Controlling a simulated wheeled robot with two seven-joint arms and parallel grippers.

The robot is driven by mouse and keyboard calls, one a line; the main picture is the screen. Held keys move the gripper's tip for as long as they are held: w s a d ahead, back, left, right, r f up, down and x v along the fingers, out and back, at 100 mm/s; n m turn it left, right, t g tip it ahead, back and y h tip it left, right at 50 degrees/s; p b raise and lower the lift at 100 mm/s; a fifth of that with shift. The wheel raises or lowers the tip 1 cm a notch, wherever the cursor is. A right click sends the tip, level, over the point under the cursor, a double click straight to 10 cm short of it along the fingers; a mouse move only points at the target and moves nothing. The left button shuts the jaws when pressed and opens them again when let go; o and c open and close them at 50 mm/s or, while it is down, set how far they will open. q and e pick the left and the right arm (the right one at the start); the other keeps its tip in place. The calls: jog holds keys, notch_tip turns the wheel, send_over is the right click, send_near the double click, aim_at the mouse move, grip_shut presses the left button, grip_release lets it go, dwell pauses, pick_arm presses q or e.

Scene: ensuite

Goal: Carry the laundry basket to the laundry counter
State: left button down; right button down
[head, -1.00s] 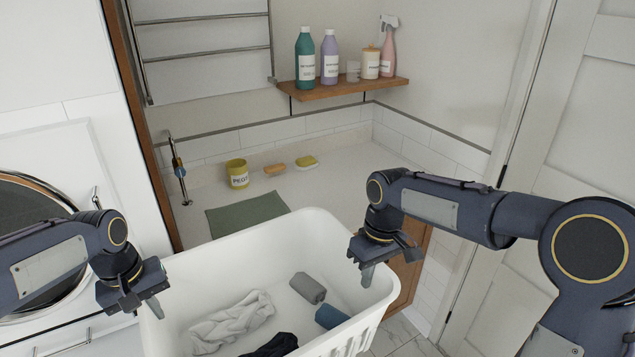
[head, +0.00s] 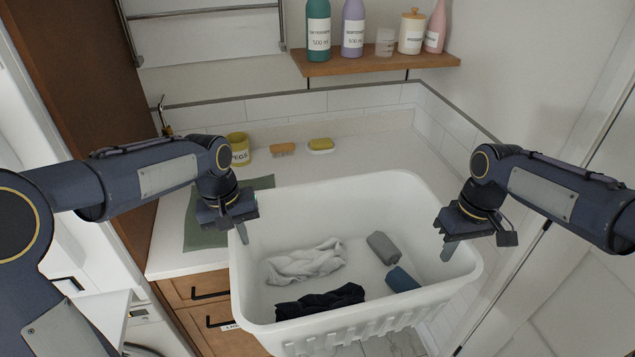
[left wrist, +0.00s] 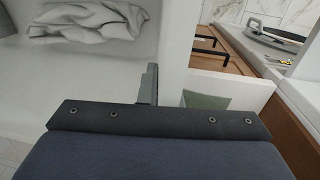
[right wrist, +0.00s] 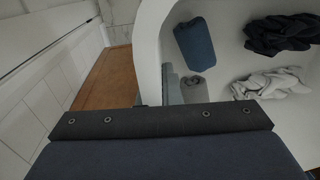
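The white laundry basket (head: 350,208) holds a light grey cloth, a dark cloth and grey and blue rolls. It looks level and overlaps the pale laundry counter (head: 375,148) in the head view; I cannot tell whether it touches it. My left gripper (head: 243,232) is shut on its left rim. The left wrist view shows one finger inside beside the white wall (left wrist: 177,60). My right gripper (head: 447,246) is shut on the right rim, shown beside the wall in the right wrist view (right wrist: 150,45). The outer fingers are mostly hidden.
A green mat (head: 200,215) lies at the counter's left. A yellow pegs pot (head: 239,150), a brush (head: 283,149) and a sponge (head: 321,144) stand along the back. A wooden shelf (head: 375,64) with bottles hangs above. Drawers (head: 195,290) are below; walls close in on the right.

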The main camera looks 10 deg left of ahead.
pick_arm(q)
jog(key=shift+w+d, duration=0.25)
jog(key=shift+d, duration=0.05)
pick_arm(e)
jog(key=shift+w+d, duration=0.25)
jog(key=shift+d, duration=0.1)
pick_arm(q)
jog(key=shift+a+r, duration=0.1)
pick_arm(e)
jog(key=shift+a+r, duration=0.1)
